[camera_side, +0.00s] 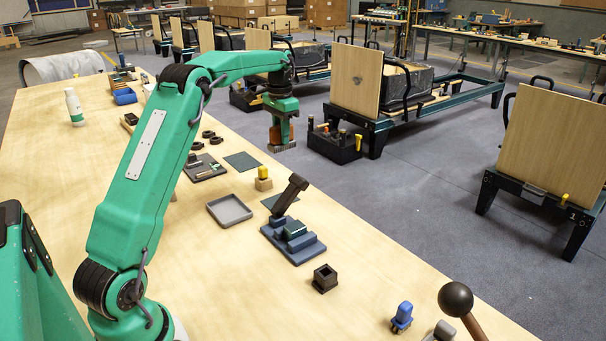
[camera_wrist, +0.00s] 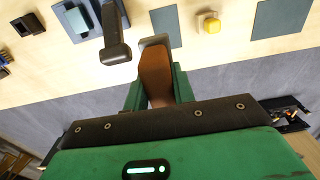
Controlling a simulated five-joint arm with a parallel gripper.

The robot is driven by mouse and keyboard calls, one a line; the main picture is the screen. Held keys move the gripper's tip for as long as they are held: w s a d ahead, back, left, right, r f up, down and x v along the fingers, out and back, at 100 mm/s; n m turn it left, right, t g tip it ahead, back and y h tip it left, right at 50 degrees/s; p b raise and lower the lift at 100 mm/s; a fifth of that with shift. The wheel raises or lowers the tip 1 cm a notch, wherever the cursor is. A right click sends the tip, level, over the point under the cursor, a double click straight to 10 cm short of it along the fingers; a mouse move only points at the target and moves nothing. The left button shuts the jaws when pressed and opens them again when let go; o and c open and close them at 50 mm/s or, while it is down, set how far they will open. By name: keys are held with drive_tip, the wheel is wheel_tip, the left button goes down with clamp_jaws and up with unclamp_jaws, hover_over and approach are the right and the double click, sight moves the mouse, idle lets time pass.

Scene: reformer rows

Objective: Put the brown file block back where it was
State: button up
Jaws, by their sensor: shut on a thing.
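My gripper (camera_side: 282,134) is shut on the brown file block (camera_side: 283,140), which has a pale grey strip at its lower end. The block hangs in the air near the table's far edge, touching nothing below. In the wrist view the brown file block (camera_wrist: 156,72) sits between my green fingers (camera_wrist: 158,92), its end pointing toward the table. Two dark green flat squares lie on the table: one behind the yellow-knobbed wooden block (camera_side: 242,161), and one (camera_side: 275,200) partly hidden near the blue fixture. In the wrist view they are bare (camera_wrist: 166,28), (camera_wrist: 281,18).
A blue stepped fixture (camera_side: 308,248) with a tilted black lever (camera_side: 290,195) stands close by. A yellow-knobbed wooden block (camera_side: 263,182) sits between the squares. A grey tray (camera_side: 229,211), a dark square socket (camera_side: 325,278) and a black-ball lever (camera_side: 456,299) are also here.

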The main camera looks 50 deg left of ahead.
drive_tip(key=shift+a+f, duration=0.3)
drive_tip(key=shift+f, duration=2.8)
drive_tip(key=shift+a+f, duration=0.35)
drive_tip(key=shift+f, duration=2.8)
drive_tip(key=shift+a+f, duration=0.3)
drive_tip(key=shift+f, duration=2.8)
drive_tip(key=shift+f, duration=0.1)
drive_tip(key=o, duration=1)
drive_tip(key=shift+c, duration=0.2)
wheel_tip(320, 180, up, 12)
drive_tip(key=shift+s, duration=0.1)
